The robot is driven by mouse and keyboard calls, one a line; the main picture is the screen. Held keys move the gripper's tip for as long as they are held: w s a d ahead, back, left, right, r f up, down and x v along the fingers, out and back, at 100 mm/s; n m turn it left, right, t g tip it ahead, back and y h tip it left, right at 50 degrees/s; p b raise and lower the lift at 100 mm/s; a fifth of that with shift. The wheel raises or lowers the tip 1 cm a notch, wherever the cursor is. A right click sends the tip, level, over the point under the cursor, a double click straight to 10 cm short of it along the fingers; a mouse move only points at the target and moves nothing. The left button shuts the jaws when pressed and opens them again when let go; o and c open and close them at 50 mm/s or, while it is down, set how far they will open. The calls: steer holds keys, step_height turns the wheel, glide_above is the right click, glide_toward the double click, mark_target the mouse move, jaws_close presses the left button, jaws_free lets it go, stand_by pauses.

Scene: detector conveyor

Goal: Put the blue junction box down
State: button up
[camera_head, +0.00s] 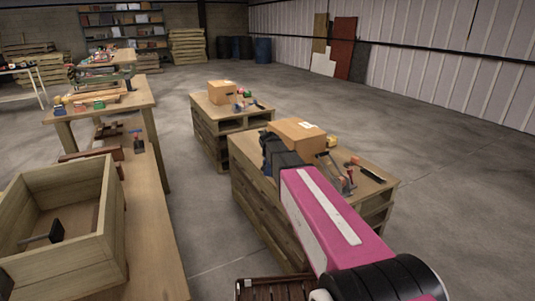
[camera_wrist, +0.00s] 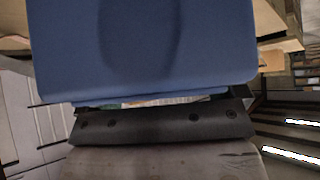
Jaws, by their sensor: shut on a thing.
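The blue junction box (camera_wrist: 150,45) fills the upper part of the wrist view, close to the camera. My gripper (camera_wrist: 160,122) shows there as a dark bar with screws just below it, and it is shut on the box. In the head view, my arm reaches over the nearer pallet stack (camera_head: 262,205). The dark end of my arm is beside a cardboard box there. My own arm hides most of my gripper and the blue box in that view, so I cannot tell whether the box touches anything.
A cardboard box (camera_head: 297,136) and several small tools lie on the nearer pallet stack. Another pallet stack (camera_head: 215,125) behind carries a second cardboard box (camera_head: 222,92). A wooden crate (camera_head: 85,265) stands on the bench at left. Concrete floor lies open between them.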

steer(key=d, duration=0.1)
steer(key=d+f, duration=0.1)
steer(key=d, duration=0.1)
steer(key=d+f, duration=0.1)
steer(key=shift+s+d+f, duration=0.15)
steer(key=shift+s+f, duration=0.1)
steer(key=shift+s, duration=0.05)
steer(key=shift+f, duration=2)
steer(key=shift+f, duration=0.1)
steer(key=o, duration=1.4)
